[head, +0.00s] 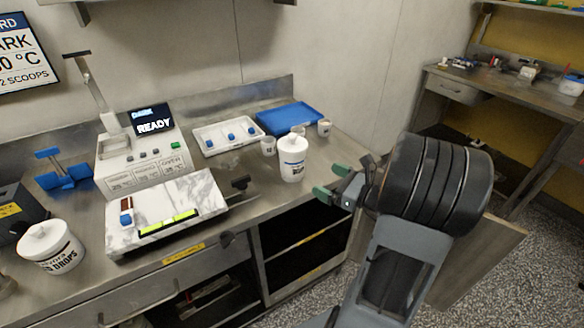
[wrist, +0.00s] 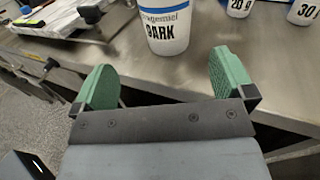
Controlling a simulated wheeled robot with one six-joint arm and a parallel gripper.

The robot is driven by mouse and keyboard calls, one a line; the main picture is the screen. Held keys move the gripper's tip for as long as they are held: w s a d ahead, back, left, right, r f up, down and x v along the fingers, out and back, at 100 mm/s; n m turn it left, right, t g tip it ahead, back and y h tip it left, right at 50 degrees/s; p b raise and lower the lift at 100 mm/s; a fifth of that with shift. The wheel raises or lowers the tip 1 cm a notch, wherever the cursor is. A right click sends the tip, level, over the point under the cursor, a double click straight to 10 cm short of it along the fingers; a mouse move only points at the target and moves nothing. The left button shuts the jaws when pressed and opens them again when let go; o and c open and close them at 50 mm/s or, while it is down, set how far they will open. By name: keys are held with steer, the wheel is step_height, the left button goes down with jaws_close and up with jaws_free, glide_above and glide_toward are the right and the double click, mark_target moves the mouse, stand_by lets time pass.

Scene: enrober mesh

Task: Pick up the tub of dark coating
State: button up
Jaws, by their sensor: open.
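The tub of dark coating (head: 293,162) is a white tub with a lid and a blue band, upright on the steel counter near its front edge. In the wrist view the tub (wrist: 166,30) shows the word "DARK", and its top is cut off by the frame edge. My gripper (head: 331,181) is open, just right of the tub in the head view. In the wrist view my gripper (wrist: 166,80) has its green fingers wide apart, with the tub beyond and between them. The fingers look apart from the tub and nothing is between their tips.
A blue tray (head: 308,116) and a white tray (head: 201,138) lie at the back. The machine (head: 140,158) reads "DARK READY". Another white tub (head: 50,250) stands at left. A black handle (head: 240,183) is left of the tub.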

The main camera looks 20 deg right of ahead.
mark_target(303, 166)
steer(key=shift+m, duration=0.3)
steer(key=x, duration=0.7)
steer(key=shift+w+d, duration=0.35)
steer(key=shift+p+x, duration=0.3)
steer(key=shift+x, duration=2.6)
steer(key=shift+r, duration=0.1)
steer(key=shift+r, duration=0.1)
steer(key=c, duration=1.2)
